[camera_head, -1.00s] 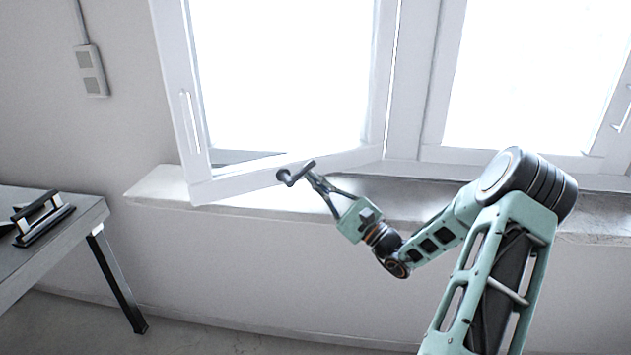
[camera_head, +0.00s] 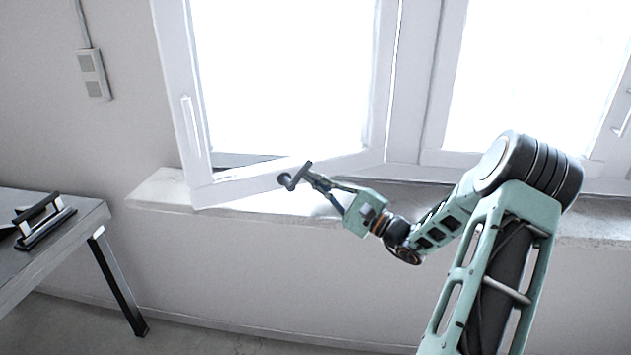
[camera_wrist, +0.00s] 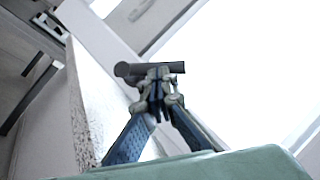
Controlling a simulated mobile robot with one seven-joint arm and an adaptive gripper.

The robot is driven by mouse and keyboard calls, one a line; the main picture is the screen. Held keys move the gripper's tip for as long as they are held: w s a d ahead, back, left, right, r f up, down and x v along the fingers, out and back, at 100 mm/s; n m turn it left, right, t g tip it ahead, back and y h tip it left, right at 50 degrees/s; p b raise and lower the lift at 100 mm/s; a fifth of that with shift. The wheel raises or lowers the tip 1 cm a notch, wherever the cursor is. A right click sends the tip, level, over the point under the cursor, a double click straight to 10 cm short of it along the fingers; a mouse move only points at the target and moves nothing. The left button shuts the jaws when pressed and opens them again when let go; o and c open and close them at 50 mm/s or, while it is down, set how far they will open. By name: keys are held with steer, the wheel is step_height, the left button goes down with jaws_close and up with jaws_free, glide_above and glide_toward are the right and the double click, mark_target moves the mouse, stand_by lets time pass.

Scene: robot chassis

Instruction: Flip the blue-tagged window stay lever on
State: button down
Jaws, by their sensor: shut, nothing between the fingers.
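The window stay lever (camera_head: 298,176) is a dark bar on a round knob at the lower rail of the tilted-open left window sash (camera_head: 240,184). I cannot make out a blue tag on it. In the wrist view, the lever (camera_wrist: 130,70) is a dark grey bar lying across just beyond my fingertips. My gripper (camera_head: 313,177) is shut with nothing held, its tips at or against the lever's bar; I cannot tell if they touch. In the wrist view, my gripper's (camera_wrist: 157,88) blue-padded fingers meet in front of the bar and hide part of it.
The stone window sill (camera_head: 160,192) runs below the sash. A second window (camera_head: 535,80) is at right. A grey table (camera_head: 60,240) with a black-handled object (camera_head: 43,220) stands at left.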

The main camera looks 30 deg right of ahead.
steer(key=shift+a+r+n+g+b, duration=0.25)
steer(key=shift+r+n+g, duration=0.25)
steer(key=shift+n, duration=0.45)
steer(key=shift+a+r+n+g+b, duration=0.1)
steer(key=shift+a+r+n+g, duration=0.15)
steer(key=shift+n+g, duration=0.55)
steer(key=shift+a+r+n+g+h+b, duration=0.25)
steer(key=shift+a+r+n+g+b, duration=0.15)
steer(key=shift+n, duration=0.45)
steer(key=shift+a+r+n+g+h+b, duration=0.15)
steer(key=shift+n+g+h+b, duration=0.15)
steer(key=shift+n+b, duration=0.35)
stand_by(1.5)
stand_by(0.4)
steer(key=w+d+v, duration=0.1)
steer(key=d+v, duration=0.1)
steer(key=v, duration=1)
steer(key=shift+d+f+b, duration=0.25)
steer(key=shift+d+b, duration=0.05)
steer(key=shift+d, duration=0.1)
steer(key=shift+a+n, duration=0.1)
steer(key=shift+n, duration=0.15)
